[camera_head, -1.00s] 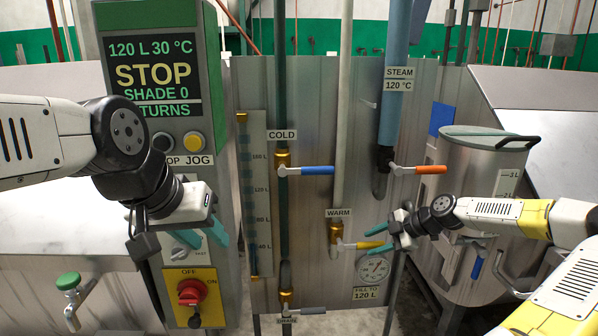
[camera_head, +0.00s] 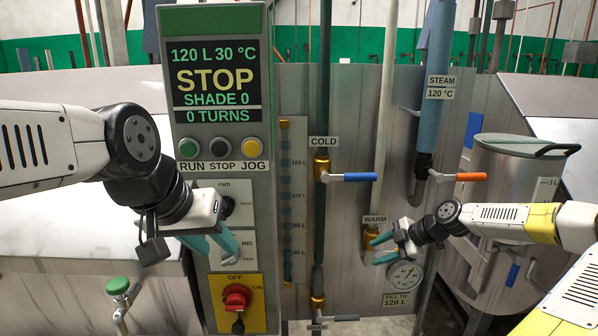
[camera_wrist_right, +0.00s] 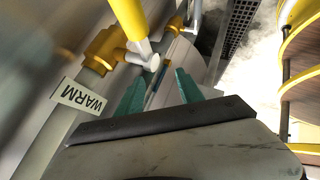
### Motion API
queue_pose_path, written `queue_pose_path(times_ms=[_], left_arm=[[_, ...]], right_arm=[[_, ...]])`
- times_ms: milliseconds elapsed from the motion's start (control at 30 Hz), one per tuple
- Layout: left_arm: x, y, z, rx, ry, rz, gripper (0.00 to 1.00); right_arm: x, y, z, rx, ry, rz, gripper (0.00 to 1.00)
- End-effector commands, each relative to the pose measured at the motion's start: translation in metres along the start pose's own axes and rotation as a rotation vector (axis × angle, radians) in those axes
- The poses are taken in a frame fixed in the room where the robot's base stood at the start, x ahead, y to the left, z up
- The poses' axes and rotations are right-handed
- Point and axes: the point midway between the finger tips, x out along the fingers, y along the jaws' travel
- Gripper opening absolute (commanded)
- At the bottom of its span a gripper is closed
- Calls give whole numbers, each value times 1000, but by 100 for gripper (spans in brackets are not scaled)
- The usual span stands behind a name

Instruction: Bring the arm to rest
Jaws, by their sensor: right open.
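My left gripper (camera_head: 212,243) hangs in front of the control panel (camera_head: 221,100), its two teal fingers apart and nothing seen between them. My right gripper (camera_head: 377,248) is open in front of the WARM valve (camera_head: 369,240), above the dial gauge (camera_head: 402,276). In the right wrist view, its teal fingers (camera_wrist_right: 160,92) are spread apart. The yellow handle (camera_wrist_right: 127,18) of the WARM valve shows beyond them, its white end near the gap. I cannot tell if they touch. In the head view this handle is hidden behind the gripper.
The COLD lever (camera_head: 350,177) is blue and the STEAM lever (camera_head: 459,177) orange. A red OFF/ON knob (camera_head: 237,296) sits below my left gripper. A green-topped tap (camera_head: 118,288) is at lower left. A lidded metal drum (camera_head: 515,185) stands at the right.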

Motion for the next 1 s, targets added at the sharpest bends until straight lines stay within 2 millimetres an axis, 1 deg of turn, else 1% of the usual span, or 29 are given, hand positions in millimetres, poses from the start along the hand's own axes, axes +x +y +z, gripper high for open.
queue_pose_path(times_ms=[200,367,533,633,767,867,1000], left_arm=[[0,0,0,-1,0,0,36],[0,0,0,-1,0,0,36],[0,0,0,0,0,0,36],[0,0,0,-1,0,0,36],[0,0,0,-1,0,0,36],[0,0,0,-1,0,0,36],[0,0,0,-1,0,0,36]], right_arm=[[5,-7,-15,29,-23,-65,44],[9,-17,-32,70,-59,-136,44],[8,-30,-53,138,-131,-223,44],[3,-39,-69,196,-201,-277,44],[-15,-49,-95,306,-342,-322,44],[-37,-55,-116,411,-460,-315,44],[-73,-60,-148,572,-600,-238,44]])
